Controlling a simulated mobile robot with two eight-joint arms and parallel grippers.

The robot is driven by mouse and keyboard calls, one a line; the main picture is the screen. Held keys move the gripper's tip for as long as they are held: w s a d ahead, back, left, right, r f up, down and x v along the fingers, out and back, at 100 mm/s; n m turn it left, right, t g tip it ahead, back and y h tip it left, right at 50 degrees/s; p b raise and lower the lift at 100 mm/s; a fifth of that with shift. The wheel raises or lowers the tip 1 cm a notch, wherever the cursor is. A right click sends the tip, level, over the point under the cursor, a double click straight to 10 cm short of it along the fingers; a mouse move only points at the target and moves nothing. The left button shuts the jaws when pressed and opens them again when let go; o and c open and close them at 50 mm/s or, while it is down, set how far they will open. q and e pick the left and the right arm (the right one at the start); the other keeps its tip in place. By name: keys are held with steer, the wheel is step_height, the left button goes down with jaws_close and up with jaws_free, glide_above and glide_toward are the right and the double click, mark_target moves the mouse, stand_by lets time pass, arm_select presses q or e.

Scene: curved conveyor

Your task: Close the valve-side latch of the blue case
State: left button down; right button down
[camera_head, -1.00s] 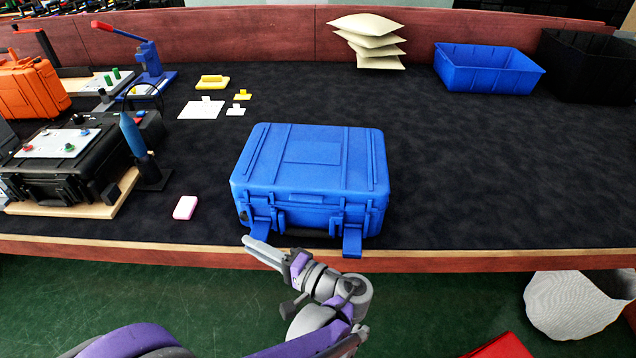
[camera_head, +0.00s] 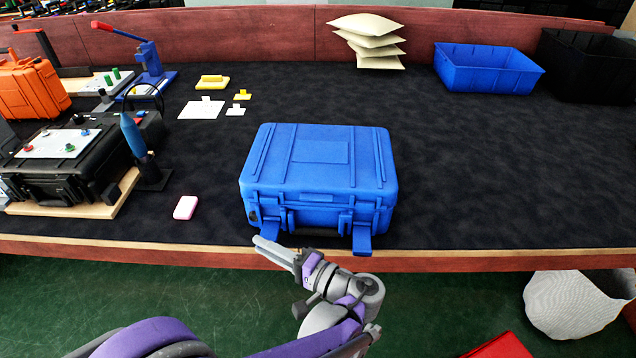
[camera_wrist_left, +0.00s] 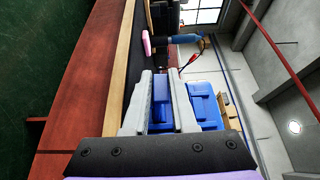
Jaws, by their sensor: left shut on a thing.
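The closed blue case (camera_head: 318,160) sits at the table's front edge, with two blue latches on its front. A small dark valve (camera_head: 253,217) shows at its front left corner. The valve-side latch (camera_head: 270,226) is on the left, its lower part partly hidden by my gripper; the other latch (camera_head: 362,240) sticks out and down. My left gripper (camera_head: 262,244) reaches in from the front edge and is shut on the valve-side latch. In the left wrist view the blue latch (camera_wrist_left: 162,95) lies between the two grey fingers (camera_wrist_left: 162,105). My right gripper is not in view.
A pink block (camera_head: 185,207) lies left of the case. A black case (camera_head: 60,185) on a wooden board and a blue bottle-like tool (camera_head: 132,135) stand further left. A blue bin (camera_head: 490,70) is at the back right. The table right of the case is clear.

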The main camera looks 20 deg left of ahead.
arm_select(q)
steer(key=shift+a, duration=0.1)
steer(key=shift+s+a, duration=0.35)
steer(key=shift+a, duration=0.55)
jaws_free()
steer(key=shift+d, duration=0.1)
steer(key=s+d, duration=0.3)
steer(key=s, duration=0.2)
steer(key=shift+s+d+p, duration=0.15)
steer(key=shift+p, duration=0.25)
stand_by(0.4)
